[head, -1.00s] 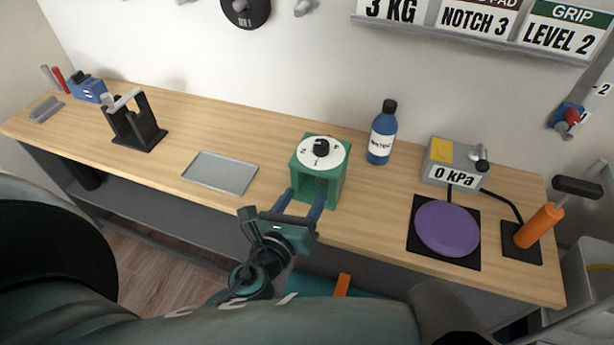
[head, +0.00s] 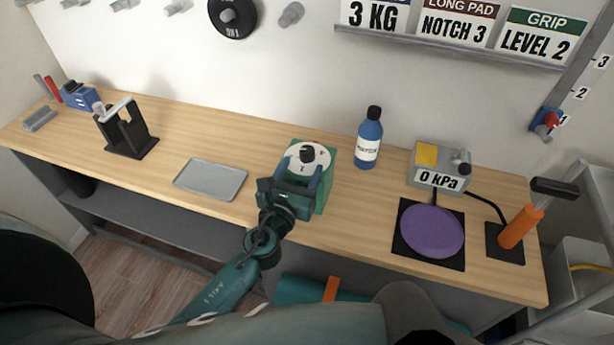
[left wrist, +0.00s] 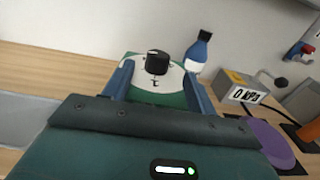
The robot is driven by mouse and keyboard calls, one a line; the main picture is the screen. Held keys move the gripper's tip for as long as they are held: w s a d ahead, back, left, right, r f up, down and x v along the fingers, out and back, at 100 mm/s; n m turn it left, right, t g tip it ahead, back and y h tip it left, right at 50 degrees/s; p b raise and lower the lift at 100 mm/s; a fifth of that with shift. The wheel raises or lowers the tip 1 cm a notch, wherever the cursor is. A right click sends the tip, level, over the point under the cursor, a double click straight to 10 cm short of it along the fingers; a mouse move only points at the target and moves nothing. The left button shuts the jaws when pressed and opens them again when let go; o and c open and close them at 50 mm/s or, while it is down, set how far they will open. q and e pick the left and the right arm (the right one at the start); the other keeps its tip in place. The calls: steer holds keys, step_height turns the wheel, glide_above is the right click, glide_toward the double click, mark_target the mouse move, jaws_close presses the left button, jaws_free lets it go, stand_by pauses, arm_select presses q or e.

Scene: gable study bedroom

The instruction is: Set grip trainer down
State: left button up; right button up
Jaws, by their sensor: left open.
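A green box with a white dial face and black knob (head: 307,153) stands on the wooden bench; no label names it as the grip trainer. The dial also shows in the left wrist view (left wrist: 157,62), with numerals around the knob. My left gripper (head: 300,174) is open at the front of the box. Its two blue fingers stand either side of the knob, apart from it. I cannot tell if they touch the box. Its lower front is partly hidden by the gripper. A green sign (head: 540,37) above reads "GRIP LEVEL 2". My right gripper is not in view.
A blue bottle (head: 369,138) stands right of the box. Further right are a 0 kPa gauge unit (head: 438,178), a purple pad (head: 432,232) and an orange handle (head: 520,228). A grey tray (head: 211,180) and black stand (head: 128,136) are left.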

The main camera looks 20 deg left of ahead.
mark_target(305, 157)
arm_select(q)
steer(key=w, duration=0.4)
steer(key=shift+w+a, duration=0.1)
steer(key=shift+w, duration=0.15)
jaws_close()
stand_by(0.4)
